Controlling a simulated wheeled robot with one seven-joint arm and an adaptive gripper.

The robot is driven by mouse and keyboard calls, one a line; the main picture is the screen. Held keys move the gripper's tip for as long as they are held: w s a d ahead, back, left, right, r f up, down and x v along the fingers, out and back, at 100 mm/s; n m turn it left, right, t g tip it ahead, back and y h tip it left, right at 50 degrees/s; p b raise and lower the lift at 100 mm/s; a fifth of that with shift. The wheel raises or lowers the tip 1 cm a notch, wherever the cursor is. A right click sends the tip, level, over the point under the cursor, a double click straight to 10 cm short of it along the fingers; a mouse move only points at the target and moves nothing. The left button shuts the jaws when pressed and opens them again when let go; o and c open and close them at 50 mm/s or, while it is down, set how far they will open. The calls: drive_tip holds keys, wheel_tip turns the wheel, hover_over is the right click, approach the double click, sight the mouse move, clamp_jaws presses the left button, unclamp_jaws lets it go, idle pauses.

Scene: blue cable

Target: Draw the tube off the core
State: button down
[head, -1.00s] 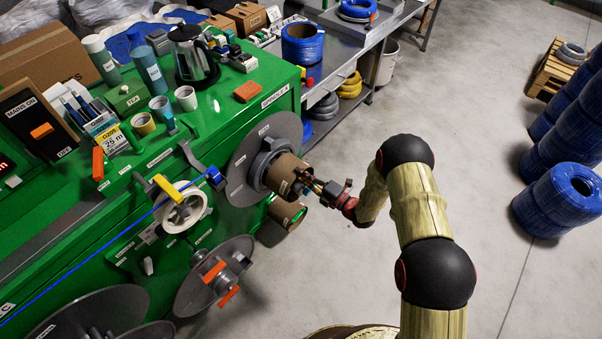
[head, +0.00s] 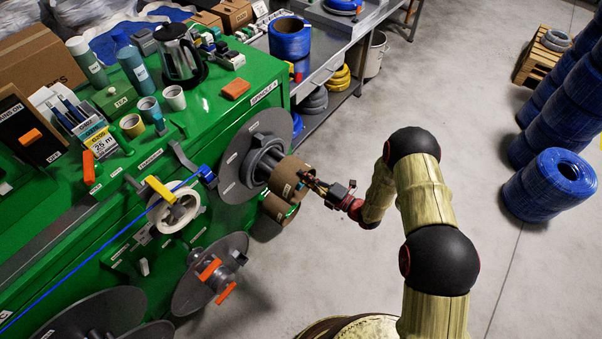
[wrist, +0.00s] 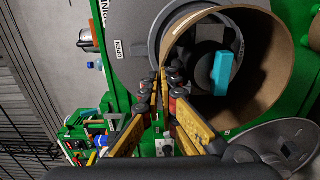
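The brown cardboard tube (head: 287,178) sits around the outer part of the grey core (head: 262,162), which projects from a grey disc (head: 235,170) on the green machine. A length of bare core shows between disc and tube. My gripper (head: 306,184) is at the tube's open outer end. In the wrist view my fingers (wrist: 164,84) close on the left wall of the tube (wrist: 268,60), one inside and one outside. A teal piece (wrist: 222,72) shows inside the tube, near the core's end. Whether the tube's far end still overlaps the core is hard to tell.
Another brown tube (head: 278,208) is just below the held one. A lower grey reel with orange handles (head: 211,272) stands to the lower left. Blue cable coils (head: 548,185) stand at the right. The floor between them and my arm is clear.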

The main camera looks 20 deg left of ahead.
drive_tip(key=p+v, duration=0.1)
drive_tip(key=v, duration=1.1)
drive_tip(key=shift+p, duration=0.3)
idle(0.8)
